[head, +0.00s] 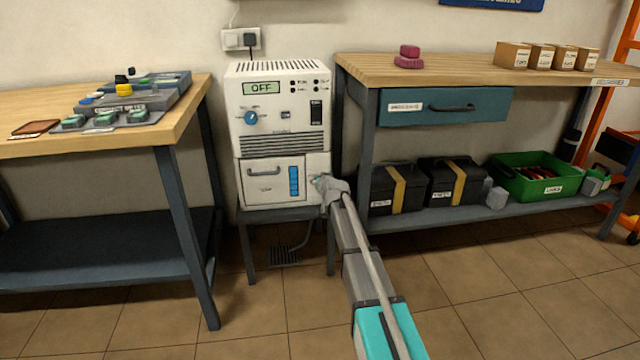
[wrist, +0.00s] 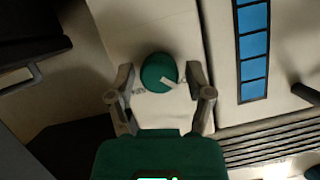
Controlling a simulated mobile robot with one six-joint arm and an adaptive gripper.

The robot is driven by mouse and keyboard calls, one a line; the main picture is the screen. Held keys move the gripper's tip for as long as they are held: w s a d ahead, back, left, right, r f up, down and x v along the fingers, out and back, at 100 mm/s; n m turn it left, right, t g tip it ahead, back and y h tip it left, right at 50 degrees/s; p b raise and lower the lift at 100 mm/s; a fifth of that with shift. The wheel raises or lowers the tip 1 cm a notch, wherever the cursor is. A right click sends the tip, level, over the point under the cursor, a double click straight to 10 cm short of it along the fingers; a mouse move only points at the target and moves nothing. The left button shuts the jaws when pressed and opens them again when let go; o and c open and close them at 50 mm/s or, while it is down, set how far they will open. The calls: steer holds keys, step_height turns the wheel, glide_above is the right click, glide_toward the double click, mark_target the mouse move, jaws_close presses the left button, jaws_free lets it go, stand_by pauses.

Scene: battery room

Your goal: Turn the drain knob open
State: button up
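The drain knob (wrist: 160,73) is a round dark green knob with a white pointer line, on the pale front panel of the cabinet (head: 258,192). In the wrist view the pointer slants to the lower right, and small labels too blurred to read lie beside the knob. My gripper (wrist: 159,74) is open, with one finger on each side of the knob and a visible gap on both sides. I cannot tell how deep the fingertips reach. In the head view my gripper (head: 321,184) is at the cabinet's lower right front and mostly hides the knob.
Left of the knob in the head view are a blue level strip (head: 294,181) and a drawer handle (head: 264,172). The display (head: 261,88) reads OFF. A workbench (head: 470,70) stands close at right, a table (head: 165,135) at left. A floor drain (head: 284,256) lies below.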

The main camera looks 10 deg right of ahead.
jaws_close()
steer(key=shift+m, duration=0.4)
steer(key=m+y+b, duration=0.1)
steer(key=m+y, duration=0.1)
steer(key=shift+d+f+m+t+b, duration=0.1)
steer(key=shift+f+m+t+b, duration=0.05)
steer(key=shift+m+t+b, duration=0.2)
steer(key=m+t+y+b, duration=0.1)
steer(key=m+y+b, duration=0.1)
steer(key=m, duration=0.2)
steer(key=shift+b, duration=0.3)
stand_by(0.4)
steer(key=shift+o, duration=2.1)
jaws_free()
